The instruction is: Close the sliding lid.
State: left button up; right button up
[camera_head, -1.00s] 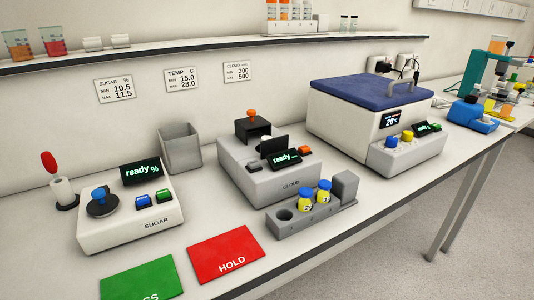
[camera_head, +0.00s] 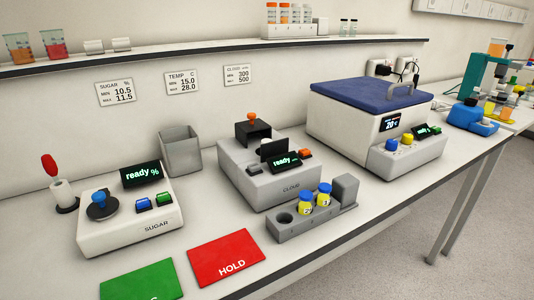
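The grey CLOUD device (camera_head: 262,182) stands mid-bench. On its top at the back is a black box-shaped cover (camera_head: 252,131) with an orange knob (camera_head: 252,117). A small white round thing (camera_head: 267,141) shows in front of the cover, partly hidden by an upright dark panel (camera_head: 274,150), so the cover does not lie over it. The device's display (camera_head: 285,161) reads "ready". Neither gripper is in view.
A grey rack (camera_head: 286,228) with two yellow, blue-capped vials stands before the CLOUD device. The SUGAR device (camera_head: 131,222) is at left, a grey bin (camera_head: 181,150) behind. A red HOLD mat (camera_head: 226,257) and green mat (camera_head: 140,281) lie at the front edge.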

aim_at(243, 129)
jog(key=j+z, duration=0.15)
jog(key=j, duration=0.25)
jog(key=k+j+z, duration=0.2)
jog(key=j, duration=0.2)
jog(key=j+z, duration=0.15)
jog(key=j, duration=0.25)
jog(key=k+j+z, duration=0.15)
jog(key=j, duration=0.25)
jog(key=k+j+z, duration=0.2)
jog(key=j, duration=0.15)
jog(key=k+j+z, duration=0.15)
jog(key=j, duration=0.2)
jog(key=i+l+z, duration=0.15)
jog(key=i+l, duration=0.3)
jog(key=i+l+z, duration=0.15)
jog(key=i+l, duration=0.25)
jog(key=i, duration=0.15)
jog(key=i+l+z, duration=0.1)
jog(key=i+l, duration=0.25)
jog(key=i, duration=0.15)
